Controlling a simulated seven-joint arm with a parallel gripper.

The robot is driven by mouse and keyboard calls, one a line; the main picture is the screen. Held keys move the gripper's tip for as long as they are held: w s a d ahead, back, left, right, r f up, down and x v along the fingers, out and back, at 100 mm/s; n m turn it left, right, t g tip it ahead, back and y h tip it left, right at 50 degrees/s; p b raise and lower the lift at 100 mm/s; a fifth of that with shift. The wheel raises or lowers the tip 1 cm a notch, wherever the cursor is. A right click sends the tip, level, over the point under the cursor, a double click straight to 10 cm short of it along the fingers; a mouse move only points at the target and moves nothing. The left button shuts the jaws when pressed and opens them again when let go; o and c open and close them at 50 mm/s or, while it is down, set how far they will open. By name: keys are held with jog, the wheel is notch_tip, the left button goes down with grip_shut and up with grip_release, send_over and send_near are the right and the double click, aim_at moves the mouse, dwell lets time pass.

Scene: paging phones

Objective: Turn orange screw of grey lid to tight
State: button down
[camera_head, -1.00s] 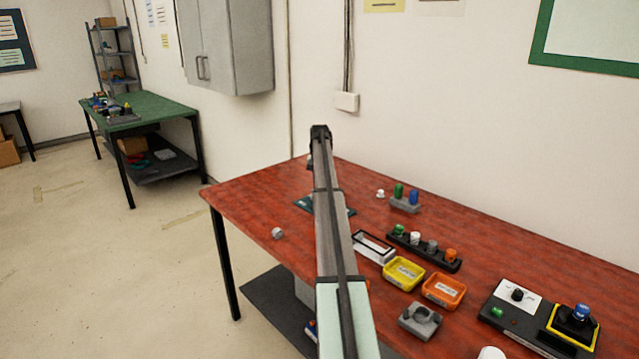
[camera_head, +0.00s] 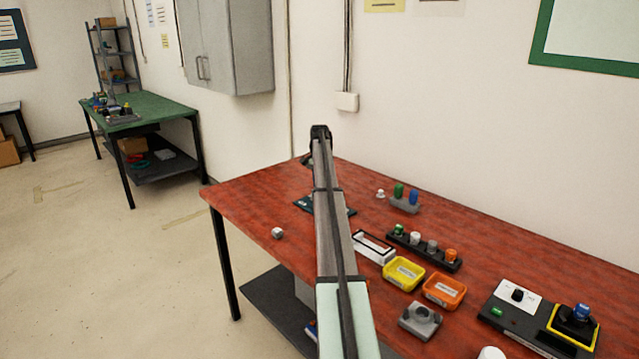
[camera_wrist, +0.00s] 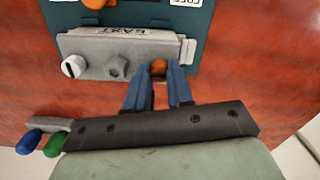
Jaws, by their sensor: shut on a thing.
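In the wrist view a grey lid (camera_wrist: 95,45) with a dark-lettered label lies on a dark teal base (camera_wrist: 203,50). A white slotted screw (camera_wrist: 75,66) sits at its left and a grey knob (camera_wrist: 118,68) sits further right. My gripper (camera_wrist: 160,78) is at the lid's near right edge, its two blue fingers shut on an orange screw (camera_wrist: 159,68). Only a small part of that screw shows between the fingertips. In the head view my arm hides most of the teal base (camera_head: 303,204) and the lid.
On the red table (camera_head: 250,195) stand a dark rack (camera_head: 440,260) of coloured knobs, a yellow tray (camera_head: 388,280), an orange tray (camera_head: 430,300) and a grey block (camera_head: 418,320). A grey holder (camera_head: 405,208) bears green and blue pegs. The left part of the table is mostly clear.

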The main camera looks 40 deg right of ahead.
jog(key=c, duration=1)
grip_release()
jog(key=shift+r, duration=0.15)
notch_tip(320, 180, up, 14)
jog(key=shift+f, duration=0.25)
